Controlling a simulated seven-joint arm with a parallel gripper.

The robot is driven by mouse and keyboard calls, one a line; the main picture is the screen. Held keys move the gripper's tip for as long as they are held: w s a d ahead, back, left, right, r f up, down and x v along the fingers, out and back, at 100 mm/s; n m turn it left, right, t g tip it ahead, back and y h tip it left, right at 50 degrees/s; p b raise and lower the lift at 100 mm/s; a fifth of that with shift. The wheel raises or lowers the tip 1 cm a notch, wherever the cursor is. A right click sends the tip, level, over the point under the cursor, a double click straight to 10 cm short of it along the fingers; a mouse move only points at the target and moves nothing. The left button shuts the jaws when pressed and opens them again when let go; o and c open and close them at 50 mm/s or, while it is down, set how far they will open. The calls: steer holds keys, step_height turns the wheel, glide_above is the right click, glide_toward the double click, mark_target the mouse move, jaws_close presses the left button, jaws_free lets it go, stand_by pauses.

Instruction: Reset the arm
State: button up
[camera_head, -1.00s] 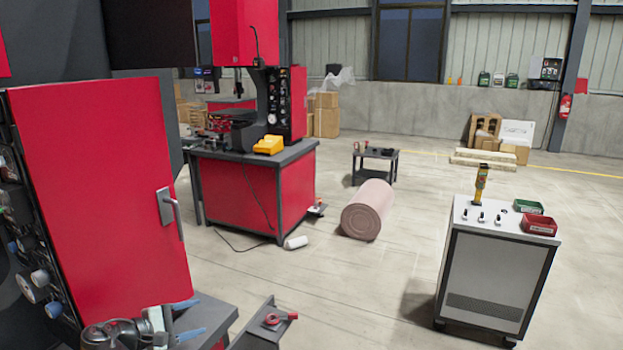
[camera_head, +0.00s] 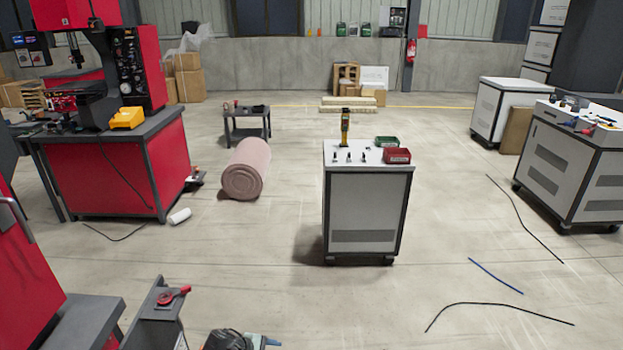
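My gripper and arm cannot be made out in the head view. A dark object (camera_head: 226,341) with a grey and blue part beside it is cut off by the bottom edge, and I cannot tell what it is. A white wheeled cabinet (camera_head: 365,211) stands in the middle. On its top are a red bin (camera_head: 397,156), a green bin (camera_head: 386,142), a yellow upright tool (camera_head: 345,126) and several small dark parts.
A red machine bench (camera_head: 110,178) is at left, with a pink roll (camera_head: 246,168) and a low dark table (camera_head: 247,123) beyond. White cabinets (camera_head: 575,165) stand at right. Black cables (camera_head: 500,305) and a blue cable (camera_head: 496,276) lie on the floor. Open floor surrounds the middle cabinet.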

steer(key=s+d+f+m+g, duration=0.2)
steer(key=s+d+f, duration=0.1)
steer(key=d+f, duration=0.3)
steer(key=s+d+f+m+g, duration=0.2)
steer(key=s+d+f, duration=0.1)
steer(key=d, duration=0.5)
steer(key=s+d+f+m+g+y, duration=0.2)
steer(key=s+d, duration=0.3)
steer(key=s, duration=0.3)
steer(key=s+d+f+m+g+y, duration=0.2)
steer(key=s+d+f+m, duration=0.3)
steer(key=s, duration=0.4)
steer(key=s+d+f+m+g+y, duration=0.3)
steer(key=s+d, duration=0.2)
steer(key=s, duration=0.4)
steer(key=shift+s+d+f+m+y, duration=0.15)
steer(key=shift+f+m+y, duration=0.15)
steer(key=shift+f, duration=0.1)
